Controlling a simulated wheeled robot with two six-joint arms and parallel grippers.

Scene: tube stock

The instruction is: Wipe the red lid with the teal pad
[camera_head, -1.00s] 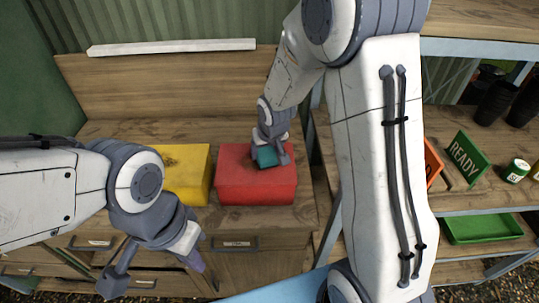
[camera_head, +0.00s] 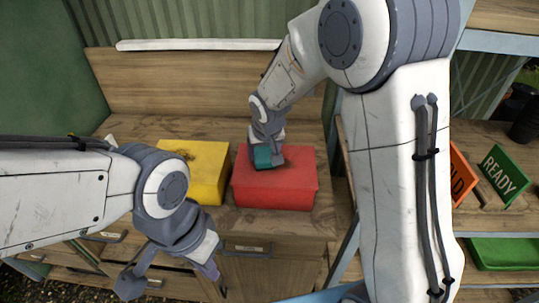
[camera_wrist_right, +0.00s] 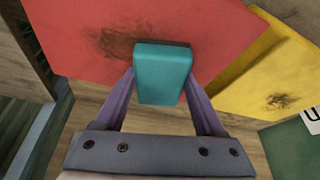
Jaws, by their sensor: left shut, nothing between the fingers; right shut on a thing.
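The red lid (camera_head: 293,158) tops a red box on the wooden bench, with a dark smudge (camera_head: 291,166) on it. My right gripper (camera_wrist_right: 163,88) is shut on the teal pad (camera_wrist_right: 164,70). In the head view the teal pad (camera_head: 263,157) is over the left part of the red lid, just left of the smudge's middle. It looks at or very near the lid; contact is hard to confirm. The red lid (camera_wrist_right: 210,25) fills much of the wrist view, with the smudge beside the pad. My left gripper (camera_head: 209,268) is shut and empty, low in front of the bench drawers.
A yellow box (camera_head: 205,172) with a dark smudge stands close left of the red box. A shelf on the right holds a green READY sign (camera_head: 504,175), an orange sign (camera_head: 462,176) and a green tray (camera_head: 505,253). Bare bench lies behind the boxes.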

